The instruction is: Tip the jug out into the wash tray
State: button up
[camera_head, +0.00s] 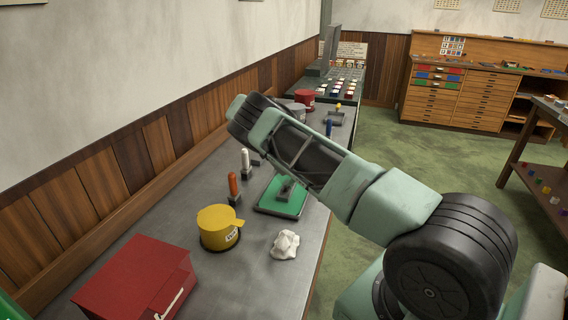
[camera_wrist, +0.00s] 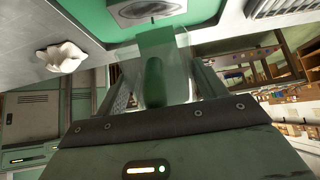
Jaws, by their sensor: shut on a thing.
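My gripper (camera_wrist: 155,72) is shut on a see-through, jug-like vessel (camera_wrist: 182,60) in the wrist view. A green upright part, perhaps its handle, shows between the fingers. I cannot tell whether it holds liquid. A green tray (camera_head: 266,209) lies on the bench in the head view, with a grey block on it. It also shows at the top of the wrist view (camera_wrist: 85,18), beyond the held vessel. I cannot be sure that it is the wash tray.
A crumpled white cloth (camera_head: 285,245), a yellow pot (camera_head: 217,226) and a red box (camera_head: 135,281) stand nearer on the bench. An orange-topped stick (camera_head: 233,184) and a white one (camera_head: 245,160) stand left of the green tray. A small dark tray (camera_head: 335,118) is farther back.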

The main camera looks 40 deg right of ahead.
jog(key=shift+w+a+f+g+h+b, duration=0.2)
jog(key=shift+w+g+b, duration=0.15)
jog(key=shift+b, duration=1.2)
jog(key=shift+w+a+f+g+h+b, duration=0.15)
jog(key=shift+w+g+b, duration=0.15)
jog(key=shift+b, duration=1.25)
jog(key=shift+w+a+g+b, duration=0.1)
jog(key=shift+g+b, duration=0.15)
jog(key=shift+b, duration=1.45)
